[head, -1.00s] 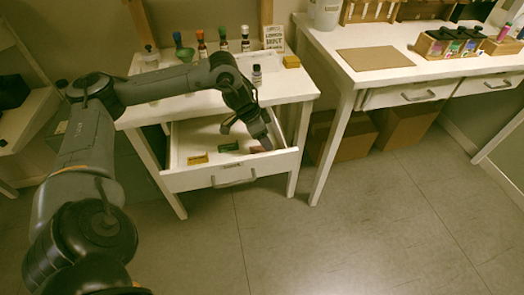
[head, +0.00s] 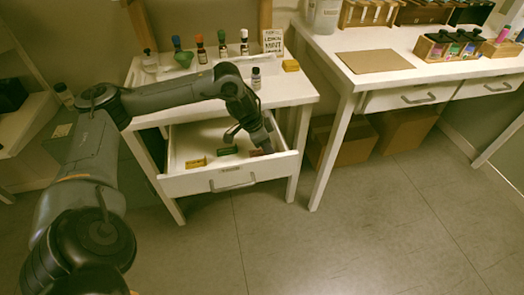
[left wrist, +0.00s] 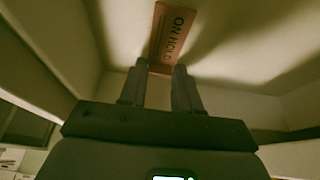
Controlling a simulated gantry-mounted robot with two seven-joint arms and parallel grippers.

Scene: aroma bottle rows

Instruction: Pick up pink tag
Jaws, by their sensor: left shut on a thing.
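The pink tag (head: 255,152) lies at the right side of the open drawer (head: 228,181), mostly hidden by my gripper in the head view. In the left wrist view the pink tag (left wrist: 172,34) reads "ON HOLD" and its near end sits between my fingertips. My left gripper (left wrist: 160,70) points down into the drawer and is shut on that end of the tag. It also shows in the head view (head: 266,148). I cannot tell whether the tag is off the drawer floor. My right gripper is not in view.
A yellow tag (head: 196,163) and a green tag (head: 229,150) lie in the drawer to the left. Above it, several bottles and a small dark bottle (head: 256,78) stand on the white table (head: 290,88). A second table (head: 425,72) stands at the right.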

